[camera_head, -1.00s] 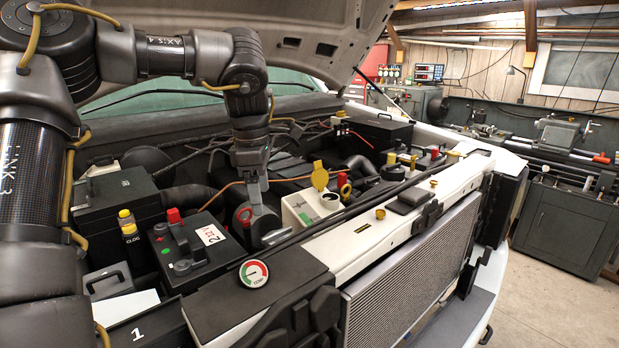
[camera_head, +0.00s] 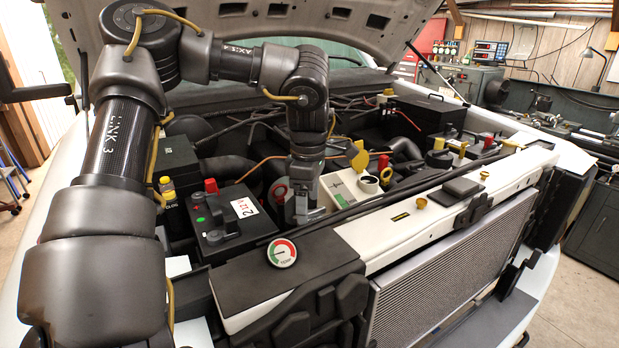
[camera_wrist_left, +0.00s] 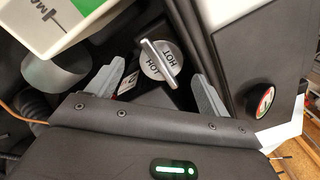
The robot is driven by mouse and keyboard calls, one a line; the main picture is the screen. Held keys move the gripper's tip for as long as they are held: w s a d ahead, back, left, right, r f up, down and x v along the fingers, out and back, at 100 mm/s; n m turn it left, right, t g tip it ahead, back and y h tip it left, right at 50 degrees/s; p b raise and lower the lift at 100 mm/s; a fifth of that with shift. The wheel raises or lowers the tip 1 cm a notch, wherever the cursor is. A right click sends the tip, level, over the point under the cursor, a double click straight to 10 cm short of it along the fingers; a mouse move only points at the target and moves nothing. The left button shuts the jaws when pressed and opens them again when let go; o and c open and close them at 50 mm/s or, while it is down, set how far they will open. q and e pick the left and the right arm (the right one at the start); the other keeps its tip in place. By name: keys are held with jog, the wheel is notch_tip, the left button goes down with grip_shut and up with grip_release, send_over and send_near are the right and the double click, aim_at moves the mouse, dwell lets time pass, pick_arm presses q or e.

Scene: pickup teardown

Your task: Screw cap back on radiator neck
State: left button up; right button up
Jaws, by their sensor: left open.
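A round silver cap (camera_wrist_left: 160,62) with a raised bar handle and the word HOT shows in the left wrist view. My left gripper (camera_wrist_left: 158,72) is open, with one grey finger on each side of the cap and gaps between. In the head view my left gripper (camera_head: 302,212) points down behind the front panel, beside the white reservoir (camera_head: 343,192). There it hides the cap. I cannot tell whether the cap sits on the radiator neck; the neck is not clearly visible. My right gripper is not in view.
A TEMP gauge (camera_head: 282,253) sits on the black cover in front. A battery (camera_head: 226,222) with a red terminal is left of my gripper. The reservoir's yellow cap (camera_head: 357,155) stands open. The radiator (camera_head: 440,290) and white crossmember (camera_head: 430,222) lie to the right.

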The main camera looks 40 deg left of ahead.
aim_at(309, 211)
pick_arm(q)
jog(key=shift+f, duration=1.5)
jog(key=shift+r, duration=0.1)
jog(key=c, duration=1.2)
jog(key=shift+r+m+p, duration=0.15)
jog(key=shift+m+p, duration=0.7)
jog(key=shift+m, duration=0.15)
jog(key=shift+c, duration=0.2)
jog(key=m, duration=0.4)
jog(key=shift+p, duration=0.4)
jog(key=m, duration=0.3)
jog(key=shift+f+m, duration=0.2)
jog(key=shift+m, duration=0.2)
jog(key=m, duration=0.5)
jog(key=shift+f, duration=0.15)
